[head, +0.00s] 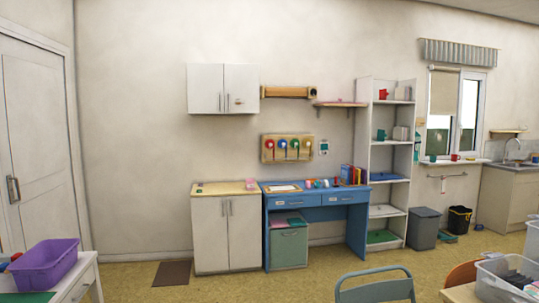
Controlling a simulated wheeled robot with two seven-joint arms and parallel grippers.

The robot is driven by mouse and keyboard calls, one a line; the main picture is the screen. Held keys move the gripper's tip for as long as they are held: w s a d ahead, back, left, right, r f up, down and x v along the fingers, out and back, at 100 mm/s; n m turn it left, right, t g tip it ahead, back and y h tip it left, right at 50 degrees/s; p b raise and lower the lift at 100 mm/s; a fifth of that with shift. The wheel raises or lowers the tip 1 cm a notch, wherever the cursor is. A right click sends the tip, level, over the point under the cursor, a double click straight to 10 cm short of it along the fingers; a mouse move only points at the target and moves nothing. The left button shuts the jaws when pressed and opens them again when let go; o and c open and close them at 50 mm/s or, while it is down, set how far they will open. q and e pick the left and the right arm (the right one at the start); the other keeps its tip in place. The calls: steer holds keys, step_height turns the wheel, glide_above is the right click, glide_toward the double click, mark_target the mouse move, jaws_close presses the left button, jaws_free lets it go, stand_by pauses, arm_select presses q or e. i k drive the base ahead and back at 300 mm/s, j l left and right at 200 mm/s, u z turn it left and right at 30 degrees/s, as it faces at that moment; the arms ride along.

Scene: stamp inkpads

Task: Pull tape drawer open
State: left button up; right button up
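A blue desk (357,232) stands against the far wall. It has a left drawer (284,201) and a right drawer (337,198) side by side under its top, each with a small pale label or handle on the front. Both drawers look shut. The labels are too small to read, so I cannot tell which one is the tape drawer. Neither of my grippers is in view.
A white cabinet (209,235) stands left of the desk, and a tall shelf (364,130) right of it. A grey-green bin unit (289,250) sits under the desk. A chair (375,292) is in the right foreground. The floor (225,288) before the cabinet is clear.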

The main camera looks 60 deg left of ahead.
mark_target(315, 200)
steer(key=u, duration=1.65)
